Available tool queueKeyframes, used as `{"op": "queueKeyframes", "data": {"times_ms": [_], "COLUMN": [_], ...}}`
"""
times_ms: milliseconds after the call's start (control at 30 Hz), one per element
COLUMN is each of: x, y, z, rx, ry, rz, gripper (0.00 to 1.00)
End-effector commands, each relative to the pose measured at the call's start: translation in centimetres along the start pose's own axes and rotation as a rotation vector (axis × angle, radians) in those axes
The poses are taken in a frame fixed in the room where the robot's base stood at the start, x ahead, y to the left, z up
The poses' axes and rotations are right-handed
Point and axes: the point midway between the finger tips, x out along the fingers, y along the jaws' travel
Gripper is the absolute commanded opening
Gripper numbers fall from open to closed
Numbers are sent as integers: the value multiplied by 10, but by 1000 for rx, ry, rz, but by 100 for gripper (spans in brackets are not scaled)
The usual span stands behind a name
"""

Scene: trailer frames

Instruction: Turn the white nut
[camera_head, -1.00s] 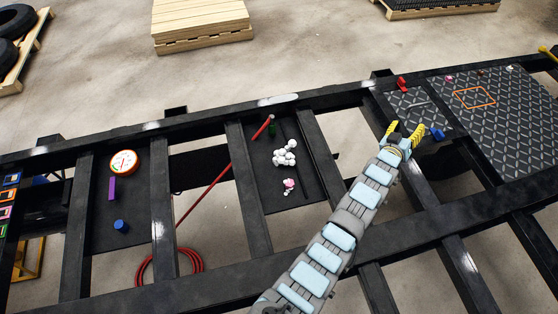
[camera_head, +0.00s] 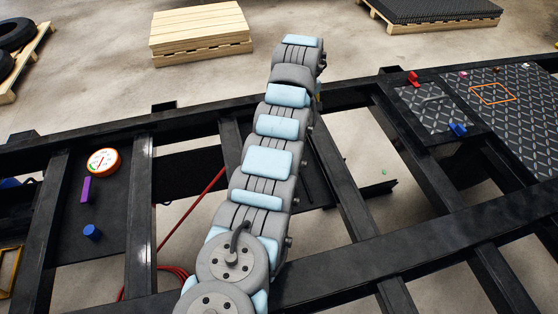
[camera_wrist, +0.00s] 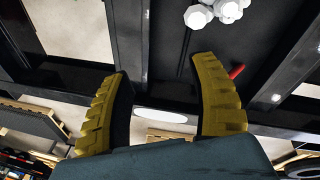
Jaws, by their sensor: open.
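White rounded pieces (camera_wrist: 197,17), which look like nuts, are clustered at the top edge of the wrist view, partly cut off by the frame. They lie over a dark panel. I cannot tell which one is the task's white nut. My gripper (camera_wrist: 163,66) is open, with its two yellow ridged fingers spread and nothing between them. The white pieces are beyond the right fingertip, apart from it. In the head view my arm hides the gripper and the white pieces.
A red bar end (camera_wrist: 236,71) is near the right finger. Black frame beams (camera_head: 350,195) surround the panels. A round orange-rimmed dial (camera_head: 103,162), a purple bar (camera_head: 86,190) and a blue cylinder (camera_head: 92,232) are on the left panel. A red part (camera_head: 413,79) is at right.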

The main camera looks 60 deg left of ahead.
Motion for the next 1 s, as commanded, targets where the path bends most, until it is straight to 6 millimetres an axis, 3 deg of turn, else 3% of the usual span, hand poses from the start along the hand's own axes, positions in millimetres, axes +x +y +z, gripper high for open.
{"op": "queueKeyframes", "data": {"times_ms": [33, 200, 433, 567, 1000], "x": [-1, -25, -35, -21, 53], "y": [-19, -63, -84, -87, -102], "z": [-6, -11, -11, -8, 4], "rx": [-35, -122, -162, -163, -162], "ry": [-26, -102, -138, -140, -140], "rz": [-41, -152, -207, -209, -209], "gripper": [60, 60, 60, 60, 60]}}
